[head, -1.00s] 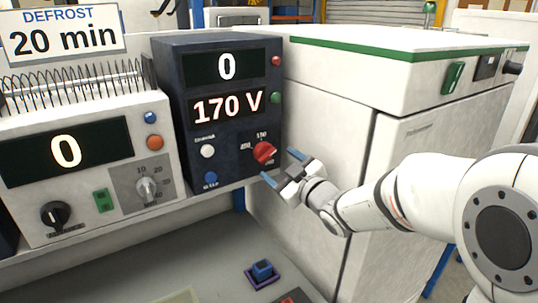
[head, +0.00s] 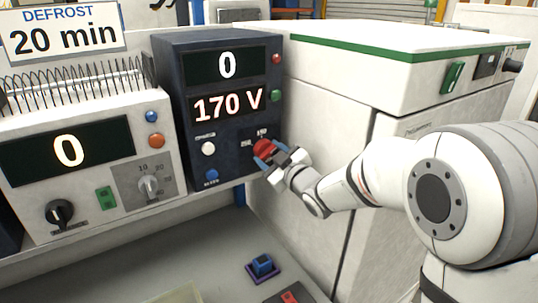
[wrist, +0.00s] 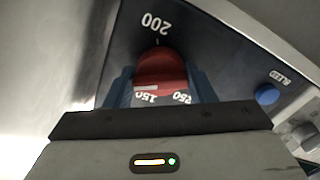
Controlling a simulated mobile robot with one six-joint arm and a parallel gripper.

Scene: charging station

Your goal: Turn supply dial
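The supply dial (head: 263,148) is a red knob on the front of the dark blue supply unit (head: 180,70), whose lower display reads 170 V and upper display 0. My gripper (head: 271,154) is at the dial, its blue fingers on either side of it. In the wrist view the fingers (wrist: 160,88) lie close along both sides of the dial (wrist: 161,65), with no clear gap. A white mark on the dial and the numbers 150, 200 and 250 around it show there. The fingers partly cover the dial in the head view.
A white unit with a display reading 0 (head: 68,152) stands left, with a grey knob (head: 148,187) and a black knob (head: 59,213). A white cabinet (head: 320,110) stands close on the right. A blue button (head: 211,176) sits below left of the dial.

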